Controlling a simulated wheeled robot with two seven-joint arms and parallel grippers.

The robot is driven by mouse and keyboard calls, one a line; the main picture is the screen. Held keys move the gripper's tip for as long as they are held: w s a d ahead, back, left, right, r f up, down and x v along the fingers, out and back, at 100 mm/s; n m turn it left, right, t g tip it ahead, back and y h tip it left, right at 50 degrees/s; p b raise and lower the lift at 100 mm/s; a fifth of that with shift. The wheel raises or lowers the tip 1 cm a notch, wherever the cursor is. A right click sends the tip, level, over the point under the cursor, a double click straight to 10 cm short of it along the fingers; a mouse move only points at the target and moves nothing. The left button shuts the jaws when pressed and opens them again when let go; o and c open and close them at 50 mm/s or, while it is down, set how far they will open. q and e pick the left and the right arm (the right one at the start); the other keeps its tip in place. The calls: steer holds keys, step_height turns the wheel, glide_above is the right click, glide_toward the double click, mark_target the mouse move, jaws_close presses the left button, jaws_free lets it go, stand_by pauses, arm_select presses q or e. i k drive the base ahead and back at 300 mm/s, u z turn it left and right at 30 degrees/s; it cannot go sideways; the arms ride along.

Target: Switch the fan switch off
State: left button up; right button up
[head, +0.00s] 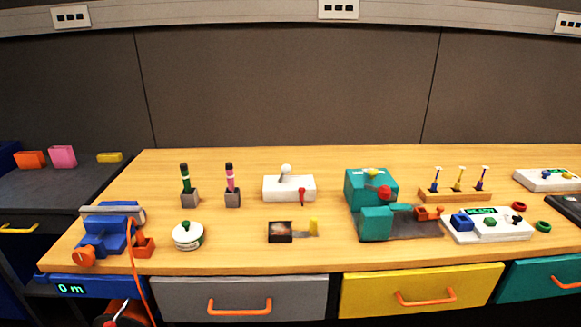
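No part reads clearly as a fan switch. A white box (289,187) with a grey lever topped by a white ball and a small red handle at its front stands mid-table. A white console (487,235) with a small green-lit display and blue, green and black controls sits at the right. Neither of my grippers is in view.
The wooden table (330,160) also holds a teal machine (372,186), a blue vise-like device (105,232), a white-green round tin (187,236), a dark small box (280,232) and a wooden rack (455,194). Free wood lies along the back and front. Drawers are below.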

mark_target(286, 168)
steer(key=k, duration=0.5)
steer(key=z, duration=1.45)
steer(key=i, duration=1)
steer(key=u, duration=2.45)
steer(key=i, duration=0.6)
steer(key=z, duration=0.1)
